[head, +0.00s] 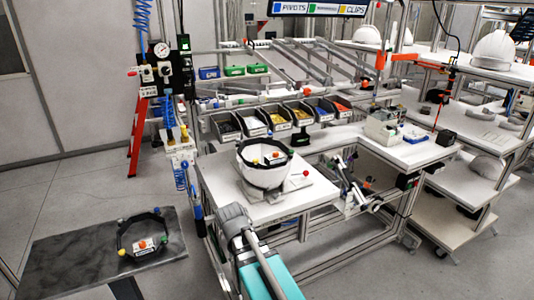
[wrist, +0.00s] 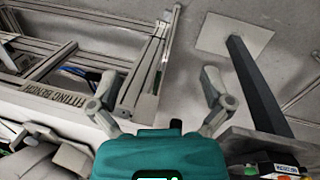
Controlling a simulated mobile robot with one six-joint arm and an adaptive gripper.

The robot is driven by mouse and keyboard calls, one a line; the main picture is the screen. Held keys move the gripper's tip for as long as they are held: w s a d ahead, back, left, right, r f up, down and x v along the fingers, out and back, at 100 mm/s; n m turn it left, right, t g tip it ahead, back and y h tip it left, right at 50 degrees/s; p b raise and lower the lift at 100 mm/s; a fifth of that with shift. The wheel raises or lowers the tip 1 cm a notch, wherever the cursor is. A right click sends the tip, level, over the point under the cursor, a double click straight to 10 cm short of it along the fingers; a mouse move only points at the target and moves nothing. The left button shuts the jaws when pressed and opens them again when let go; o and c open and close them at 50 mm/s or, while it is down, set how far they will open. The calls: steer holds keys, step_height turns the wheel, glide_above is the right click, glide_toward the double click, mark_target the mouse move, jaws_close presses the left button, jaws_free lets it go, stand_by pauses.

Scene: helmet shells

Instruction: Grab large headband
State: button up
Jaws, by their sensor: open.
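A black headband ring (head: 120,236) with coloured knobs and a labelled block lies on the dark low table (head: 62,252) at the left. A second dark band sits around the top of a white shell (head: 262,176) on the white bench; I cannot tell the two bands' sizes apart for sure. In the wrist view my gripper (wrist: 158,85) is open and empty, its fingers spread above the floor between bench and table. A labelled dark part (wrist: 284,168) shows at the lower right, partly cut off. In the head view the fingers cannot be made out.
The white bench (head: 310,190) stands in the middle, with several parts bins (head: 275,122) behind it. In the wrist view the bench frame (wrist: 148,80) is at left and a dark table post (wrist: 258,85) at right. Floor lies between the table and bench.

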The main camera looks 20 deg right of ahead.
steer(key=w+d+r+n+h+p, duration=0.4)
steer(key=w+r+n+h+p, duration=0.3)
steer(key=w+r, duration=0.45)
steer(key=n+h+p, duration=0.5)
steer(key=n, duration=0.3)
glide_toward(255, 161)
steer(key=shift+s+d+r+t, duration=0.2)
steer(key=shift+d+t, duration=0.1)
steer(key=shift+d, duration=0.1)
steer(key=shift+y, duration=0.3)
steer(key=b+x, duration=0.3)
steer(key=x, duration=0.4)
steer(key=shift+d+f, duration=0.25)
steer(key=shift+d, duration=0.05)
steer(key=shift+w+d+f, duration=0.1)
steer(key=shift+d, duration=0.4)
steer(key=shift+b+x, duration=1.15)
steer(key=shift+x, duration=1.45)
steer(key=shift+w, duration=0.1)
